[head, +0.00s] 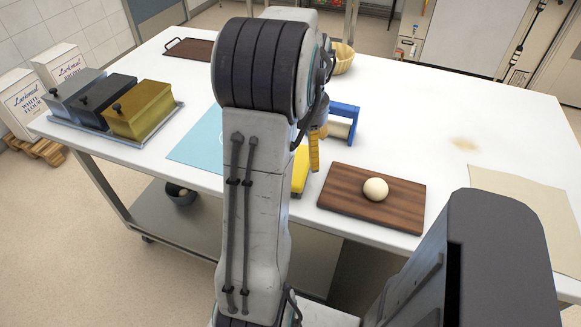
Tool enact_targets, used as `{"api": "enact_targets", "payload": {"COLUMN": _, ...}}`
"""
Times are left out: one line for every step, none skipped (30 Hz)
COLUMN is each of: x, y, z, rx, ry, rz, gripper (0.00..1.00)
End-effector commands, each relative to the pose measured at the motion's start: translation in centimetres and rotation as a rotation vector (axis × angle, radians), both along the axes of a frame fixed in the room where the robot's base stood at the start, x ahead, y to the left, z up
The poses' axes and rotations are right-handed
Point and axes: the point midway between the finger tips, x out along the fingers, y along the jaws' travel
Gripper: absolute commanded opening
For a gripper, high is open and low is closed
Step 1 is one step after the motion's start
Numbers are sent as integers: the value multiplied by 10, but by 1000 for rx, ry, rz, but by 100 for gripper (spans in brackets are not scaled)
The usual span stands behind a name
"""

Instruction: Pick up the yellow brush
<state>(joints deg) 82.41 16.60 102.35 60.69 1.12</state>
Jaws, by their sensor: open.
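A yellow item (300,170), likely the yellow brush, lies on the white table just right of my arm. My arm hides its left part, so I cannot see its full shape. My gripper (315,152) is partly hidden behind my arm and points down just above and beyond the yellow item in the picture. An orange-yellow part shows at its end. The jaws are open, and nothing is visibly held. I cannot tell the height of the gripper above the table.
A wooden board (340,200) with a dough ball (375,189) lies right of the yellow item. A blue-framed item (345,110) stands behind. A blue mat (200,148), lidded tins (140,110) and a dark tray (190,47) are left. A beige cloth (535,205) lies right.

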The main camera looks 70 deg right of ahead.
Motion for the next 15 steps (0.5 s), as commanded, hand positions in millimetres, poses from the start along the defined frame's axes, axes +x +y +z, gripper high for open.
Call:
{"api": "enact_targets", "payload": {"x": 0, "y": 1, "z": -4, "rx": 6, "ry": 1, "rz": -2, "gripper": 91}}
{"api": "enact_targets", "payload": {"x": 0, "y": 2, "z": -6, "rx": 8, "ry": 1, "rz": -2, "gripper": 91}}
{"api": "enact_targets", "payload": {"x": 0, "y": 2, "z": -10, "rx": 9, "ry": 1, "rz": -4, "gripper": 91}}
{"api": "enact_targets", "payload": {"x": 0, "y": 2, "z": -12, "rx": 9, "ry": 1, "rz": -4, "gripper": 91}}
{"api": "enact_targets", "payload": {"x": 0, "y": 2, "z": -15, "rx": 9, "ry": 1, "rz": -4, "gripper": 91}}
{"api": "enact_targets", "payload": {"x": 0, "y": 2, "z": -18, "rx": 9, "ry": 1, "rz": -4, "gripper": 91}}
{"api": "enact_targets", "payload": {"x": 0, "y": 2, "z": -19, "rx": 9, "ry": 1, "rz": -4, "gripper": 91}}
{"api": "enact_targets", "payload": {"x": 1, "y": 2, "z": -21, "rx": 8, "ry": 1, "rz": -4, "gripper": 91}}
{"api": "enact_targets", "payload": {"x": 1, "y": 2, "z": -24, "rx": 9, "ry": 1, "rz": -4, "gripper": 91}}
{"api": "enact_targets", "payload": {"x": 1, "y": 3, "z": -27, "rx": 10, "ry": 1, "rz": -4, "gripper": 91}}
{"api": "enact_targets", "payload": {"x": 2, "y": 3, "z": -31, "rx": 10, "ry": 1, "rz": -4, "gripper": 91}}
{"api": "enact_targets", "payload": {"x": 3, "y": 3, "z": -35, "rx": 10, "ry": 1, "rz": -4, "gripper": 91}}
{"api": "enact_targets", "payload": {"x": 3, "y": 3, "z": -39, "rx": 11, "ry": 1, "rz": -4, "gripper": 91}}
{"api": "enact_targets", "payload": {"x": 4, "y": 3, "z": -43, "rx": 11, "ry": 1, "rz": -4, "gripper": 91}}
{"api": "enact_targets", "payload": {"x": 4, "y": 4, "z": -48, "rx": 11, "ry": 1, "rz": -4, "gripper": 91}}
